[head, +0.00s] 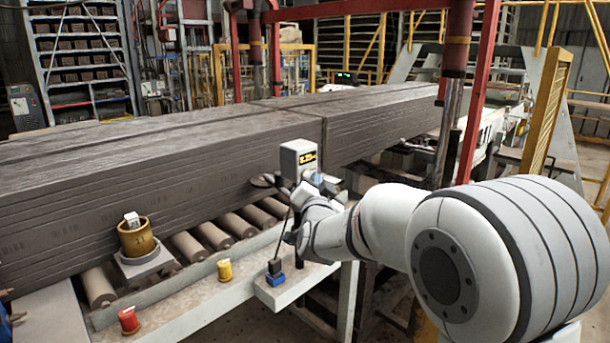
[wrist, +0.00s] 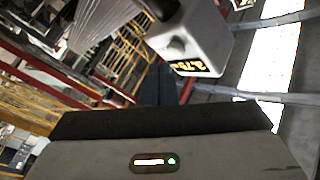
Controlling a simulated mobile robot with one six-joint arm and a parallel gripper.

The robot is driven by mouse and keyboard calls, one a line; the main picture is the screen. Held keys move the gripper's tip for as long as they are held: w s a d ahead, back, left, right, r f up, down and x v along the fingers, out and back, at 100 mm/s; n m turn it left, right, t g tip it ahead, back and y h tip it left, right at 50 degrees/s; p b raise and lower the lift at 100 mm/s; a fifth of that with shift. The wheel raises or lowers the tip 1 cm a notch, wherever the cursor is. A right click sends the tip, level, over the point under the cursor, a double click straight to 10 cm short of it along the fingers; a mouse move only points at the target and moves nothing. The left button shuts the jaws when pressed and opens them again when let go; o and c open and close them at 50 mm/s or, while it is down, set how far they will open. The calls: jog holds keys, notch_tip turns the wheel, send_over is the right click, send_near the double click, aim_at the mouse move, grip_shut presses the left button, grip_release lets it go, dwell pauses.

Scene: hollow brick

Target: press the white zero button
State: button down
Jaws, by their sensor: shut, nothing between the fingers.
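My gripper (head: 268,182) is beside the box's lower left in the head view, partly hidden by my wrist. In the wrist view my shut, empty dark fingers (wrist: 158,85) are below and left of the button, apart from it in the picture. Contact cannot be told.
A brown pot (head: 136,240) holding a pale block stands on a small plate. Yellow (head: 225,270) and red (head: 129,320) spools and a blue-based black block (head: 275,272) sit along the near ledge. Long grey brick stacks (head: 130,165) lie behind on rollers (head: 190,246).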

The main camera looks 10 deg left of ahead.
jog(key=shift+a, duration=0.1)
dwell(0.3)
jog(key=shift+w+a+b, duration=0.2)
jog(key=shift+a+b, duration=0.05)
jog(key=shift+b, duration=0.15)
jog(key=shift+w+a, duration=0.3)
jog(key=shift+a, duration=0.05)
dwell(0.6)
jog(key=shift+s+d+b, duration=0.1)
jog(key=shift+d+b, duration=0.05)
jog(key=shift+b, duration=0.25)
jog(key=shift+s+d+b, duration=0.45)
jog(key=shift+d+b, duration=0.1)
jog(key=shift+s+d+b, duration=0.8)
jog(key=shift+d+b, duration=0.1)
jog(key=shift+d, duration=0.1)
jog(key=shift+s+d+b, duration=0.75)
jog(key=shift+d+b, duration=0.15)
jog(key=shift+d, duration=0.1)
